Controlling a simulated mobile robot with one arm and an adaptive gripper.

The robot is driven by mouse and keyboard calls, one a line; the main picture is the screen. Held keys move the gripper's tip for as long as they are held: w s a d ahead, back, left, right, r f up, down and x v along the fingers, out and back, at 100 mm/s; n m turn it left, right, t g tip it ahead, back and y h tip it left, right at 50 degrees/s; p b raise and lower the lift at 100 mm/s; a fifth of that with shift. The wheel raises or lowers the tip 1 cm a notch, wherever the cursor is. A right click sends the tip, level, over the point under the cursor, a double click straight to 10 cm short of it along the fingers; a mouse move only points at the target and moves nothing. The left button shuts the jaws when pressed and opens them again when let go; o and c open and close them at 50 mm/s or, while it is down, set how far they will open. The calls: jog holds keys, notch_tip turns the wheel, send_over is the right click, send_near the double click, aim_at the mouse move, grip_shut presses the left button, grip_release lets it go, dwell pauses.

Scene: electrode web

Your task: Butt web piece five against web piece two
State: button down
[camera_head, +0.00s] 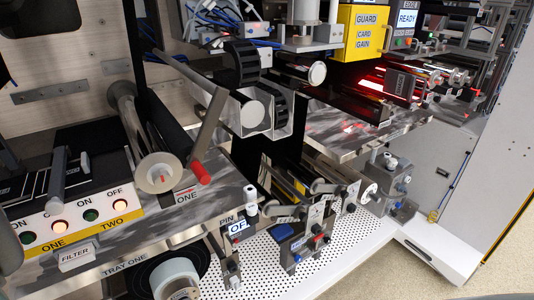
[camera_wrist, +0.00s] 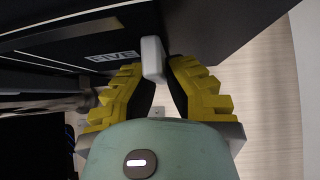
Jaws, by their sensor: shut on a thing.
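In the wrist view my gripper (camera_wrist: 153,78) has yellow stepped fingers, shut on a small white tab (camera_wrist: 152,58). The tab stands at the edge of a dark flat piece marked FIVE (camera_wrist: 114,56), which I take as web piece five; its label appears upside down. In the head view I cannot make out my gripper or piece five. Dark flat strips (camera_head: 28,187) with pale edges lie on the bench at the left, above the panel marked ONE and TWO. I cannot tell which piece, if any, is web piece two.
The button panel (camera_head: 72,240) has red and green lights. A yellow GUARD box (camera_head: 366,33) stands at the back right. The perforated white deck (camera_head: 338,262) has open room at its front.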

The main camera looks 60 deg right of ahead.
jog(key=shift+w+d+f+b, duration=0.15)
jog(key=shift+w+f+b, duration=0.15)
jog(key=shift+b, duration=0.8)
jog(key=shift+w+r+b, duration=0.1)
jog(key=shift+r+b, duration=0.1)
jog(key=shift+b, duration=0.35)
jog(key=shift+f+b, duration=0.15)
jog(key=shift+b, duration=2)
dwell(2.1)
dwell(0.3)
jog(key=shift+c, duration=1.9)
grip_release()
jog(key=shift+d+r+b, duration=0.1)
jog(key=shift+r+b, duration=0.25)
jog(key=shift+r, duration=2.05)
jog(key=shift+r+p, duration=0.4)
jog(key=shift+r, duration=0.7)
